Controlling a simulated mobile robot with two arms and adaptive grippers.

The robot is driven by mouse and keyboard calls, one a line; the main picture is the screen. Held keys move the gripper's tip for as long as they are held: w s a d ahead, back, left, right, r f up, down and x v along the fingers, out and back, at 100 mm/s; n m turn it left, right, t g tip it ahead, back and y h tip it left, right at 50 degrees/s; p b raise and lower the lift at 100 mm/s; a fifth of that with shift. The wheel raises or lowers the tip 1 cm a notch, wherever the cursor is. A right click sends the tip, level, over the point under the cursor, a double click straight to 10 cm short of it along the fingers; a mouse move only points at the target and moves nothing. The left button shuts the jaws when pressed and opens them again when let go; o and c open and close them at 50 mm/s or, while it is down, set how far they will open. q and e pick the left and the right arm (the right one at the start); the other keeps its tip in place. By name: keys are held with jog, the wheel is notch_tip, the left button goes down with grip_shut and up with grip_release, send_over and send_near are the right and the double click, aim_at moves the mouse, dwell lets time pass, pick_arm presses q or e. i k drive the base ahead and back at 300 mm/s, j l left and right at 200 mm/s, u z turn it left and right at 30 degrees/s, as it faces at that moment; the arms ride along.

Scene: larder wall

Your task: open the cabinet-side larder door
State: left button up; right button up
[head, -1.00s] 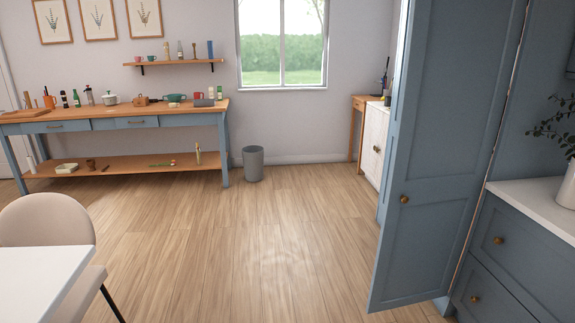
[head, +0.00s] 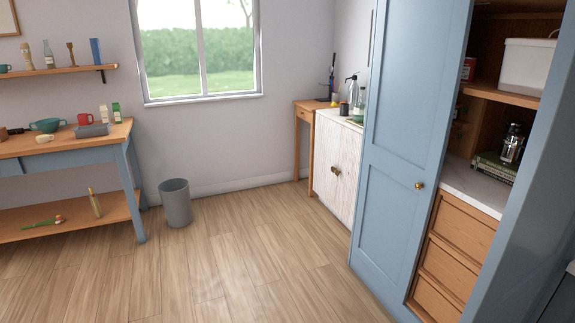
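A tall blue larder door (head: 398,150) with a small brass knob (head: 419,186) stands swung open at the right of the head view. Behind it the larder interior shows a wooden shelf (head: 498,94), a pale counter (head: 478,187) and wooden drawers (head: 452,246). A blue upright panel (head: 520,200) runs along the right side of the opening; I cannot tell whether it is a second door or the larder's frame. Neither of my grippers is in view.
A white box (head: 527,66) sits on the larder shelf. A white cabinet (head: 335,165) stands beyond the door. A grey bin (head: 176,203) and a blue-legged workbench (head: 130,180) are at the left. The wooden floor (head: 250,270) between is clear.

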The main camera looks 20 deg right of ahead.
aim_at(419, 46)
jog(key=i+z, duration=0.3)
jog(key=i, duration=0.2)
jog(key=i+j+z, duration=0.1)
jog(key=i+z, duration=0.2)
jog(key=i, duration=0.25)
jog(key=i+j+z, duration=0.25)
jog(key=i, duration=0.25)
